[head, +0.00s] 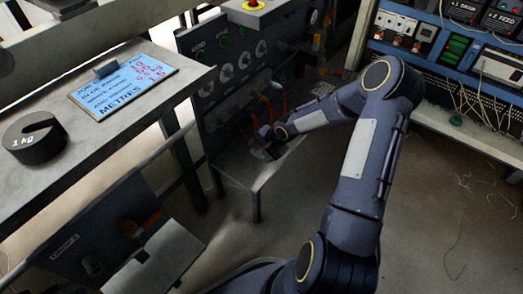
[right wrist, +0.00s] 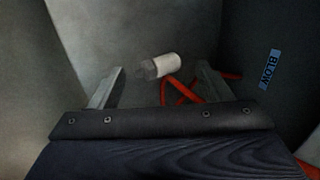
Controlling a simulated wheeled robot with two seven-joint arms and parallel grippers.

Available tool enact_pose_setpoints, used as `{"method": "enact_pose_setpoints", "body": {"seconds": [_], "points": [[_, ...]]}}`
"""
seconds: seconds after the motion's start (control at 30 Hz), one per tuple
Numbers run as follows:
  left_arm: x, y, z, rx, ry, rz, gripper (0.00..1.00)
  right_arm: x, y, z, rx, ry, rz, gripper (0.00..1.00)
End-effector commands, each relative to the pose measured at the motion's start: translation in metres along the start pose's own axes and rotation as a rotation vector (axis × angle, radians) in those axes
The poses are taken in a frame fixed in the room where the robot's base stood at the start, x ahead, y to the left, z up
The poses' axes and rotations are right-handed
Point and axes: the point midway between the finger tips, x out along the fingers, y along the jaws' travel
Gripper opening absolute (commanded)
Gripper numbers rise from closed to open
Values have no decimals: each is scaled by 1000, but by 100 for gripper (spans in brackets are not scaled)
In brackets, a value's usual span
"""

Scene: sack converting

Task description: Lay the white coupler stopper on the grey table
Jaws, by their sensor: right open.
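The white coupler stopper (right wrist: 166,66) is a short cylinder, white at one end and grey at the other. In the right wrist view it lies sideways between and a little beyond the fingertips of my right gripper (right wrist: 160,76), touching neither finger. The gripper is open. A red cord or hose (right wrist: 176,93) runs close by the stopper; I cannot tell if they are joined. The stopper shows against the grey table (right wrist: 100,35); I cannot tell if it rests on it. In the head view my right gripper (head: 262,143) is low over the grey table (head: 240,167). My left gripper is out of view.
A dark panel with dials (head: 228,72) and red hoses (head: 268,102) stands behind the grey table.

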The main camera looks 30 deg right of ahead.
Motion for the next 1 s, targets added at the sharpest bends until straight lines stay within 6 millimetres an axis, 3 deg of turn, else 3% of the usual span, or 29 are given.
{"method": "enact_pose_setpoints", "body": {"seconds": [0.27,0.7,1.0], "points": [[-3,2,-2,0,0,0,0,-5,6,0,4,-2,15,76],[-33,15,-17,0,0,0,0,-73,0,0,2,0,3,76],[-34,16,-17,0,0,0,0,-78,1,0,0,0,2,76]]}}
